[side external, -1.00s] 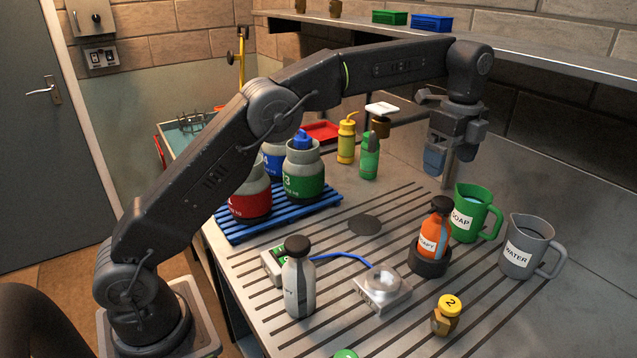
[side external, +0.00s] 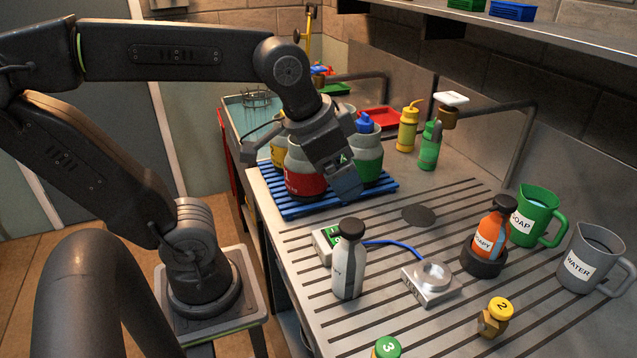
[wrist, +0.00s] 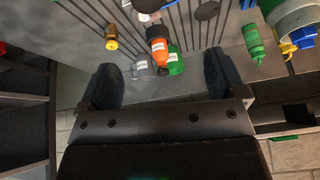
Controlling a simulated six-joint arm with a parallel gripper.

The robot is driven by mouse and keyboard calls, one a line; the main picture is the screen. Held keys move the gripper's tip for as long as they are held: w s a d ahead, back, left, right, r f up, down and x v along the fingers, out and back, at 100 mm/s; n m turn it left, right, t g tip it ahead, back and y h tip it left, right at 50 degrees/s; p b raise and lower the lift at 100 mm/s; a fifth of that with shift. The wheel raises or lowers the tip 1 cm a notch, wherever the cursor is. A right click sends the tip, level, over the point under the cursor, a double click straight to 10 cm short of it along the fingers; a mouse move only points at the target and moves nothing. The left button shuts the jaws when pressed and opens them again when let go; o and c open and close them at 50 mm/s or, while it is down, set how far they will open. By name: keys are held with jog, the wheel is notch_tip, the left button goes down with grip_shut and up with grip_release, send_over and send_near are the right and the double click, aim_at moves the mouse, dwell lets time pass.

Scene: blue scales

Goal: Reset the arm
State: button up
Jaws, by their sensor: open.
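My gripper (side external: 345,190) is at the left side of the workbench in the side view, in front of the red and green canisters and above the front edge of the blue slatted rack (side external: 290,207). In the wrist view my gripper (wrist: 160,85) shows two dark blue fingers spread wide with no object held between them. My arm is folded back, with its elbow at the upper left of the side view.
A red canister (side external: 304,183) and a green canister (side external: 367,170) stand on the rack. A grey-white bottle (side external: 348,265), a scale (side external: 432,282), an orange bottle (side external: 490,235) in a dark holder, a green jug (side external: 535,216) and a grey jug (side external: 590,258) stand on the bench.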

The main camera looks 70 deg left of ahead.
jog(key=shift+n, duration=0.8)
jog(key=s+f, duration=0.2)
jog(key=s, duration=0.1)
jog(key=shift+a+f, duration=0.1)
jog(key=shift+f, duration=0.3)
